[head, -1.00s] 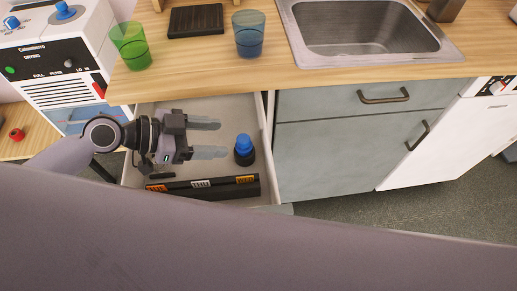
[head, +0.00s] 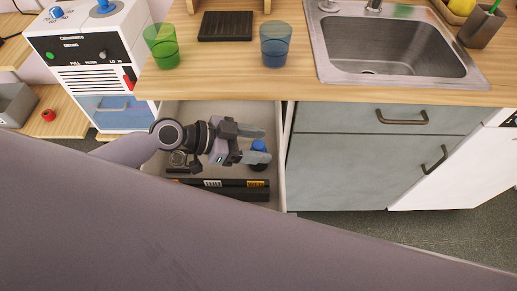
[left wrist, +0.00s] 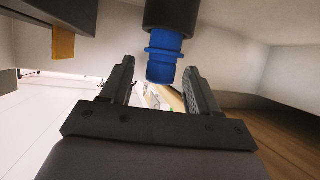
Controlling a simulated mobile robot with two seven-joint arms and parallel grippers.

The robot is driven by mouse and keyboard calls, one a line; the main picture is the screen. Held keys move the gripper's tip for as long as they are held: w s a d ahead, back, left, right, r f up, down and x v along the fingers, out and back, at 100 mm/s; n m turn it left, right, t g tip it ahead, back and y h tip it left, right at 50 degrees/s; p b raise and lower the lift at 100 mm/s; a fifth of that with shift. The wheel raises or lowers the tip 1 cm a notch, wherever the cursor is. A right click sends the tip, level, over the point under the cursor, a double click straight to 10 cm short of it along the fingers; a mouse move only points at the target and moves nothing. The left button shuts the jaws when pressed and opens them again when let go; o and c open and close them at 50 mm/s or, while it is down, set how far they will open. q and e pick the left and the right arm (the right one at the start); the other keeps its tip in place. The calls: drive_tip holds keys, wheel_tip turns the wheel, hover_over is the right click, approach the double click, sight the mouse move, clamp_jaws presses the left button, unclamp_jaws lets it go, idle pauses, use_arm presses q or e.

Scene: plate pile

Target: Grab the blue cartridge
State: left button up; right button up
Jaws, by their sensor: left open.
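The blue cartridge (head: 258,146), with a blue top and a black lower part, stands in the open drawer (head: 287,150). My left gripper (head: 263,145) reaches into the drawer from the left, its fingers partly covering the cartridge. In the left wrist view the cartridge (left wrist: 166,56) hangs into the picture from the top, its blue end in line with the gap between the two open fingers (left wrist: 158,68). I cannot tell whether a finger touches it. My right gripper is not in view.
A long black box with labelled tabs (head: 232,194) lies along the drawer's near side. Above the drawer, a green cup (head: 161,46) and a blue cup (head: 275,44) stand on the wooden counter (head: 225,85). A sink (head: 395,45) is to the right.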

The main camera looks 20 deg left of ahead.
use_arm(q)
drive_tip(key=shift+w+d+f, duration=0.15)
drive_tip(key=shift+d+f, duration=0.05)
drive_tip(key=shift+d, duration=0.05)
drive_tip(key=c, duration=1.1)
drive_tip(key=shift+o, duration=0.2)
drive_tip(key=shift+r, duration=0.1)
